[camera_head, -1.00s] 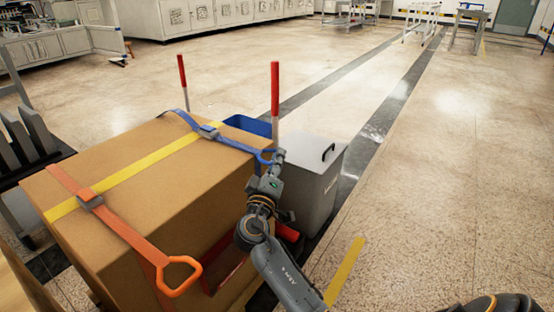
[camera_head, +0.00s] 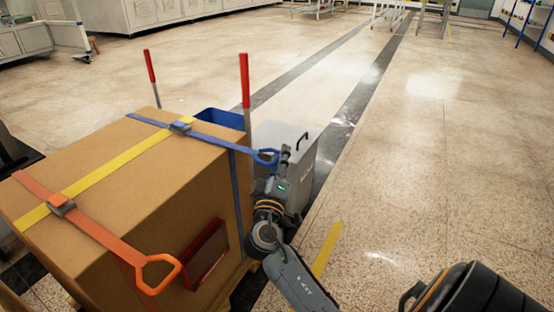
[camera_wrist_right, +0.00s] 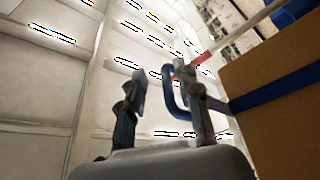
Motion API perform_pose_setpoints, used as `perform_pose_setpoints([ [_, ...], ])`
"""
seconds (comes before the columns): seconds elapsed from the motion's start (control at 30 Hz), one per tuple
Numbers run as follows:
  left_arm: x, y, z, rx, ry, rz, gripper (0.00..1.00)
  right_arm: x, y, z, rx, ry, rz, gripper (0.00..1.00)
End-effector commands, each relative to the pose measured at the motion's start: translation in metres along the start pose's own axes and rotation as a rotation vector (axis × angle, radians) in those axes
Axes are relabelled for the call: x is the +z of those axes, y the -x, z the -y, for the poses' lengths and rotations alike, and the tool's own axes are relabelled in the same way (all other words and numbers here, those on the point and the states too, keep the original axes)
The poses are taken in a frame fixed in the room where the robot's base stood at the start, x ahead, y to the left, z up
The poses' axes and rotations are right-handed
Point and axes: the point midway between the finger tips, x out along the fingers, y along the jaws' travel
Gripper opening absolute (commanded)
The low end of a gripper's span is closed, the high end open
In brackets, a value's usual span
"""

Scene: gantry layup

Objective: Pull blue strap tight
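The blue strap (camera_head: 216,141) runs across the top of a large cardboard box (camera_head: 150,195), through a grey buckle (camera_head: 180,127). It lies flat and looks straight. Its blue loop handle (camera_head: 266,157) sticks out past the box's right edge. In the right wrist view the handle (camera_wrist_right: 172,97) shows between the two fingers, close to the right finger. My right gripper (camera_head: 284,164) is at the handle. In the wrist view its fingers (camera_wrist_right: 160,95) stand apart with a clear gap. Whether a finger passes through the loop is hard to tell. My left gripper is out of view.
An orange strap (camera_head: 100,233) with an orange handle (camera_head: 160,272) and a yellow strap (camera_head: 110,176) also cross the box. Red-topped posts (camera_head: 245,85) stand behind it, near a blue bin (camera_head: 218,118) and a grey bin (camera_head: 300,175). The floor right is clear.

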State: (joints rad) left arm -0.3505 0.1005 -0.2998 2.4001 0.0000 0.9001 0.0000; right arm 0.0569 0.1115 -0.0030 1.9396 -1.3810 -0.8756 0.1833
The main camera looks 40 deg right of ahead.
Motion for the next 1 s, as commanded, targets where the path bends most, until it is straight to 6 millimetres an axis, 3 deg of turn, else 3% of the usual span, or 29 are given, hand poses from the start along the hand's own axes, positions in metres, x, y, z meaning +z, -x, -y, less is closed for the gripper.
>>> perform_pose_setpoints([
  [0.27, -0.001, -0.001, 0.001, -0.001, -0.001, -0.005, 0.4, -0.001, 0.006, 0.003, -0.007, 0.001, -0.003, 0.33],
  [0.37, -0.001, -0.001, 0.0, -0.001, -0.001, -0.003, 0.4, -0.001, 0.019, 0.003, -0.008, 0.0, -0.003, 0.33],
  [0.7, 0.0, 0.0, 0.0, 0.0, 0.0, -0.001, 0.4, 0.001, 0.09, 0.002, -0.007, 0.001, 0.0, 0.33],
  [1.0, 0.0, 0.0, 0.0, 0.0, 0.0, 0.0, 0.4, 0.002, 0.119, 0.0, -0.002, 0.0, 0.001, 0.33],
])
